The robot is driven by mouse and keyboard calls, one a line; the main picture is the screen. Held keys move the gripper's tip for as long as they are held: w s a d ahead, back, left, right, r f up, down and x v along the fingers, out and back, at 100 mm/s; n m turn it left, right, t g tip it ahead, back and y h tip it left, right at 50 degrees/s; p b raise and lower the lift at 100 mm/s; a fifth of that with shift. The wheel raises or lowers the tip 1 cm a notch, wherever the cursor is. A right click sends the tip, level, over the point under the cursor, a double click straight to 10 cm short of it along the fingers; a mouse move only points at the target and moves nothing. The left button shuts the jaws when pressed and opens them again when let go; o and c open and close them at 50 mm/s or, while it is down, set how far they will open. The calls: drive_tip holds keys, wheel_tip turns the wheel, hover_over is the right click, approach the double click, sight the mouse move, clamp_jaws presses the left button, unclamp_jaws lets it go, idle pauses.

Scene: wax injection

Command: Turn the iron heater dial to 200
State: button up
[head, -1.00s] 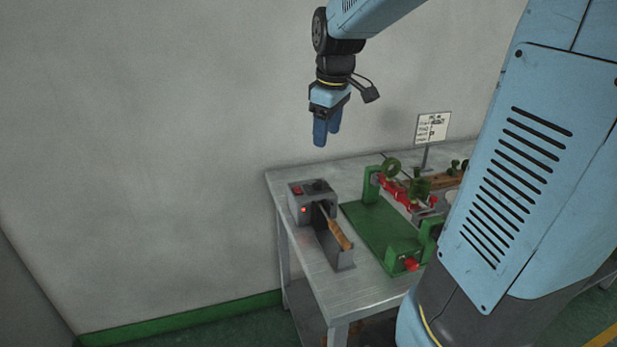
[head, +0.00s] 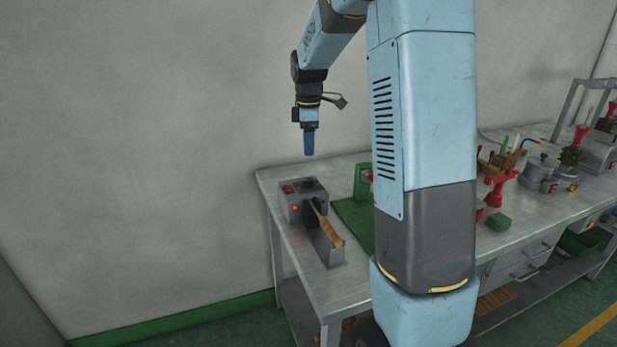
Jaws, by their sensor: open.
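The iron heater (head: 294,209) is a grey box near the left end of the metal table. Its top carries a red switch (head: 288,188) and a dark round dial (head: 310,185); the dial's setting is too small to read. A red light glows on its front. An iron with a wooden handle (head: 330,233) rests in the holder at its front. My gripper (head: 309,155) points down in the air above the heater, apart from it and empty. Its blue fingers overlap in this view, so the gap between them is hidden.
The metal table (head: 355,285) runs to the right. A green base plate (head: 352,214) lies right of the heater, partly hidden by my arm. Red and green tools and a metal pot (head: 536,172) stand further right. A bare wall is behind; the air around the heater is clear.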

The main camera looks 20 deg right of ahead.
sight(308, 180)
drive_tip(key=f, duration=1.1)
drive_tip(key=shift+w+f, duration=0.25)
drive_tip(key=shift+f, duration=0.15)
drive_tip(key=shift+c, duration=0.3)
drive_tip(key=c, duration=1)
